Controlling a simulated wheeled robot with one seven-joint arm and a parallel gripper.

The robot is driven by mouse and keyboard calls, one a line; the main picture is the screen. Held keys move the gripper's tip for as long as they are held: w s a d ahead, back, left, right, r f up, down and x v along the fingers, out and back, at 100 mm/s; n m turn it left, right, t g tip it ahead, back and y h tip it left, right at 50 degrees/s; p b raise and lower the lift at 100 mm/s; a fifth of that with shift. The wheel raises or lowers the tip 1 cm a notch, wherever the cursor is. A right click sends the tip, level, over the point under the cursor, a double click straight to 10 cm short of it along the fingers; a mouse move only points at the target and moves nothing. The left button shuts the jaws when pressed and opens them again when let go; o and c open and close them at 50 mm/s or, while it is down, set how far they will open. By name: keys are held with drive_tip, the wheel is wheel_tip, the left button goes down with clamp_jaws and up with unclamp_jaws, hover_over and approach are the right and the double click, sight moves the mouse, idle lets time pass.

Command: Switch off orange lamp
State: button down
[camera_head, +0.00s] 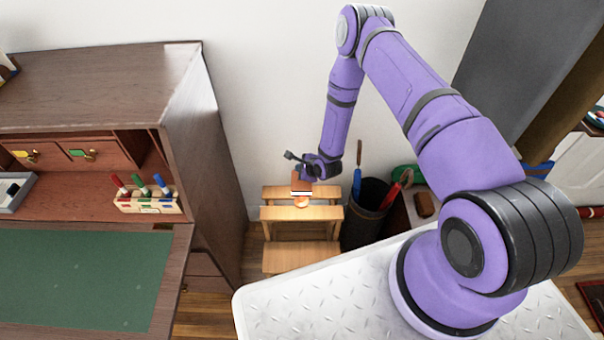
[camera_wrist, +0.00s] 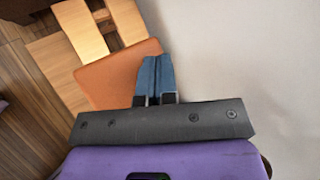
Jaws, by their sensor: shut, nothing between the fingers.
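The orange lamp (camera_head: 301,188) stands on the upper part of a wooden step stool (camera_head: 288,258) against the wall. A warm glow shows at its lower part, so it looks lit. In the wrist view its flat orange top (camera_wrist: 108,76) fills the area just beyond the fingers. My gripper (camera_head: 307,178) is directly above and behind the lamp in the head view, partly overlapping it. In the wrist view the blue fingertips (camera_wrist: 155,66) are together and empty, over the right part of the orange top. I cannot tell whether they touch it. No switch is discernible.
A dark bin (camera_head: 366,215) with blue- and red-handled tools stands right of the stool. A wooden desk (camera_head: 187,110) with a green mat (camera_head: 80,280) and a marker rack (camera_head: 150,206) is on the left. The white wall (camera_wrist: 245,60) is close at the right in the wrist view.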

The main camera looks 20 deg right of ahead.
drive_tip(key=shift+f, duration=0.15)
drive_tip(key=shift+f, duration=0.3)
drive_tip(key=shift+r, duration=0.2)
idle(0.4)
drive_tip(key=shift+r, duration=0.25)
drive_tip(key=shift+r, duration=3.05)
